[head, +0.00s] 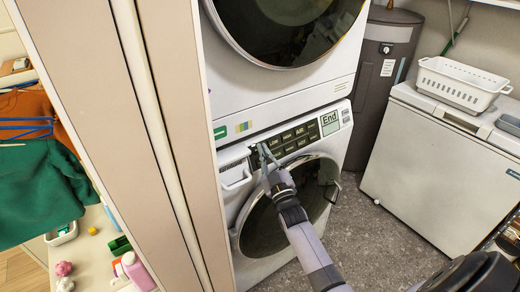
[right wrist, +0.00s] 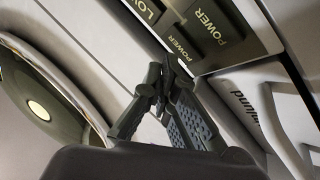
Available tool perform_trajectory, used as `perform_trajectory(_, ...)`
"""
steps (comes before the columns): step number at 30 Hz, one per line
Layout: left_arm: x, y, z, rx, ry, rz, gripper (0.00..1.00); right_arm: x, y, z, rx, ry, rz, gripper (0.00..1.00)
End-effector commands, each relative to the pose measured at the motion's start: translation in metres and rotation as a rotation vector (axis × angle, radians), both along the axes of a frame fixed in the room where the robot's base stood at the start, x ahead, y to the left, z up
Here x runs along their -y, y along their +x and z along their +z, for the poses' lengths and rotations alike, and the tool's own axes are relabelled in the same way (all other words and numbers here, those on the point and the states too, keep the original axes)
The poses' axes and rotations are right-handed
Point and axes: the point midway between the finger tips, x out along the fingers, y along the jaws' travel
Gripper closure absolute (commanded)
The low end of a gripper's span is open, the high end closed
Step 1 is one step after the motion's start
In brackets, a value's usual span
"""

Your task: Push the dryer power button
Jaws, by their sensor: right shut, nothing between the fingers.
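The stacked laundry unit has an upper machine (head: 285,85) and a lower machine (head: 240,205), with a dark control panel (head: 297,136) between their doors. The panel has several labelled buttons and a display (head: 329,119) reading "End". My right gripper (head: 263,150) is shut and empty at the panel's left end. In the right wrist view, its closed fingertips (right wrist: 167,65) are beside a small "POWER" label (right wrist: 177,46). A larger dark button marked "POWER" (right wrist: 210,26) is just beyond. I cannot tell whether the tips touch the panel. My left gripper is not in view.
A detergent drawer handle (head: 236,177) is left of the gripper. A beige partition (head: 150,130) stands close on the left. A white chest (head: 440,165) with a white basket (head: 462,83) is at right, and a grey tank (head: 382,80) behind. Grey floor is open between.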

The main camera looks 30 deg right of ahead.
Motion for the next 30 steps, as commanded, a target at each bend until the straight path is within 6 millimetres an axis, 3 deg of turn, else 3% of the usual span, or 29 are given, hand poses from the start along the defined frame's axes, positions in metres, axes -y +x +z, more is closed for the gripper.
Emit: perform_trajectory(30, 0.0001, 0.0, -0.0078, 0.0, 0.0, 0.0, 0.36, -0.0008, 0.0084, -0.0035, 0.0, 0.0, 0.0, 1.0)
